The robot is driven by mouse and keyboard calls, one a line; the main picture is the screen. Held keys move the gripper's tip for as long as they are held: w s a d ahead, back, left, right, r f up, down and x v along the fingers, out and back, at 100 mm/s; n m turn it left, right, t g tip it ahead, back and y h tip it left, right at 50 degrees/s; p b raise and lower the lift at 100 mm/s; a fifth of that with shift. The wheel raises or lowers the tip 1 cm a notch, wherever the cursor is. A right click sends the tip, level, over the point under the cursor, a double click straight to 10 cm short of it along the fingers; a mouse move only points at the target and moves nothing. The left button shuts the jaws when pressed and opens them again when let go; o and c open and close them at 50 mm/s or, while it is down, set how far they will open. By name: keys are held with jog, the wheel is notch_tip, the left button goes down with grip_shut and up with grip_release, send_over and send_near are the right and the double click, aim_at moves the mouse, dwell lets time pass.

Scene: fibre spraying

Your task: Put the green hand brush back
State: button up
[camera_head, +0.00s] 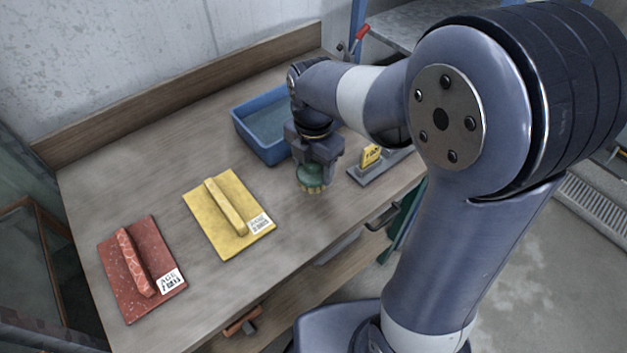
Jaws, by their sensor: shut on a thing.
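The green hand brush (311,178) has a rounded green body with pale bristles along its lower edge. It is in my gripper (316,163), which points down over the right part of the wooden table. My gripper is shut on the brush and hides its top. The bristles are at or just above the tabletop; I cannot tell whether they touch. The brush is between the blue tray and a grey holder (373,170) with a small yellow labelled block.
A blue tray (243,136) stands behind my gripper. A yellow float (207,215) and a red float (117,277) lie on the wooden table (160,172), left of the brush. A red-handled lever (361,33) is at the back. Bare tabletop lies between the yellow float and the brush.

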aim_at(314, 180)
jog(key=shift+f, duration=2.35)
jog(key=shift+f, duration=0.15)
jog(key=o, duration=0.9)
notch_tip(314, 180, up, 12)
jog(key=shift+r, duration=0.2)
